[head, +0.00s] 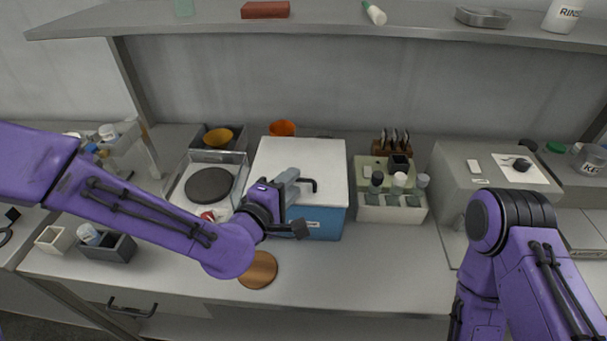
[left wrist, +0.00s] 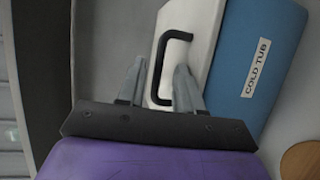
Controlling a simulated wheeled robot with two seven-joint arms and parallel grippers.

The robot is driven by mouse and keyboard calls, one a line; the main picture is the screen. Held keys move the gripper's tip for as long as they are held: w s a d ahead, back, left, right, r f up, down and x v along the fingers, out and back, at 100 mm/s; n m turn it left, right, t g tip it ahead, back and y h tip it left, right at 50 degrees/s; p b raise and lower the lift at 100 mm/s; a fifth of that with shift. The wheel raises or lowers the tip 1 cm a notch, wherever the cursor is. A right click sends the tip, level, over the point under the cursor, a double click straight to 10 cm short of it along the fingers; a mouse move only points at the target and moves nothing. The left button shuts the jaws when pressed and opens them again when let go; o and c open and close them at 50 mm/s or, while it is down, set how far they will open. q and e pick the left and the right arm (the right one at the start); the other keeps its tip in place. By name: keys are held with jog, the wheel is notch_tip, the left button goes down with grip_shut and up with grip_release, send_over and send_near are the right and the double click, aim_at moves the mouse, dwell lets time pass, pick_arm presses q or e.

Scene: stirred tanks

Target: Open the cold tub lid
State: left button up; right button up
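The cold tub (head: 322,222) is a blue box with a white lid (head: 318,160) on the bench. Its "COLD TUB" label shows in the left wrist view (left wrist: 256,68). The lid is shut flat on the tub. A black bar handle (head: 307,182) stands on the lid; it also shows in the left wrist view (left wrist: 161,60). My left gripper (head: 294,180) is over the lid's front part. Its two grey fingers are apart (left wrist: 158,82), with the handle in the gap or just beyond; contact cannot be told. My right arm shows at right; its gripper is out of view.
A brown round mat (head: 258,270) lies in front. A shelf (head: 330,18) runs above. The bench front right of the mat is clear.

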pick_arm(q)
jog(key=shift+w+d+f, duration=0.1)
jog(key=shift+w+d, duration=0.1)
jog(key=shift+w, duration=0.25)
jog(key=shift+s+r, duration=0.25)
jog(key=shift+w, duration=0.1)
grip_shut()
dwell(0.8)
